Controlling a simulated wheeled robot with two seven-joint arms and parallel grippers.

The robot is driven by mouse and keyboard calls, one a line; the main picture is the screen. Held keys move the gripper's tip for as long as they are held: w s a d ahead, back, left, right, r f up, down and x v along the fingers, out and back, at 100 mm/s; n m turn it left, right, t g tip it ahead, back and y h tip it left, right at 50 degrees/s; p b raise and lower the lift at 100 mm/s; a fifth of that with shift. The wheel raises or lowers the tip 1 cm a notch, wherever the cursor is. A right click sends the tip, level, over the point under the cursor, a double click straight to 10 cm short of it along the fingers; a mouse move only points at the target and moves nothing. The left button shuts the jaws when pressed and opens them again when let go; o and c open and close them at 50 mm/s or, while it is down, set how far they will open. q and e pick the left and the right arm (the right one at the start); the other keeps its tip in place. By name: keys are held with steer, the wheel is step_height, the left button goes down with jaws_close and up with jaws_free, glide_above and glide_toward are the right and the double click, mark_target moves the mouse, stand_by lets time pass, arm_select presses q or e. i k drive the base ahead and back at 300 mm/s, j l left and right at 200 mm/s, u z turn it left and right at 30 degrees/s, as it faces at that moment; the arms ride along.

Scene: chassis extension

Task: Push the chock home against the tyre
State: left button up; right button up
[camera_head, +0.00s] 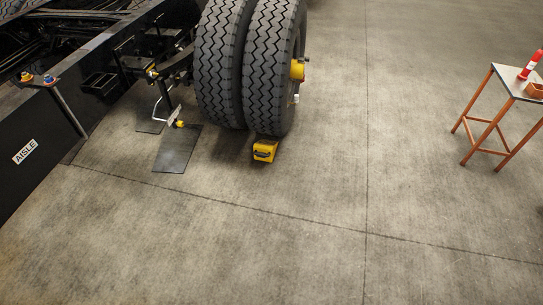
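A yellow chock (264,151) sits on the concrete floor at the foot of the right-hand tyre (270,70) of a dual pair. It has a dark handle or slot on its near face. From this angle I cannot tell whether the chock touches the tread or stands slightly apart from it. The other tyre (219,65) stands just left of it. Neither of my grippers is in view.
A dark plate (178,149) lies on the floor left of the tyres. An orange-legged table (508,82) with a red-and-white bottle stands at right. The floor in front is clear.

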mark_target(264, 150)
steer(key=i, duration=0.25)
steer(key=i+j+z, duration=0.25)
steer(key=i+j, duration=0.15)
steer(key=i, duration=0.2)
steer(key=i+j+z, duration=0.3)
steer(key=i+j, duration=0.25)
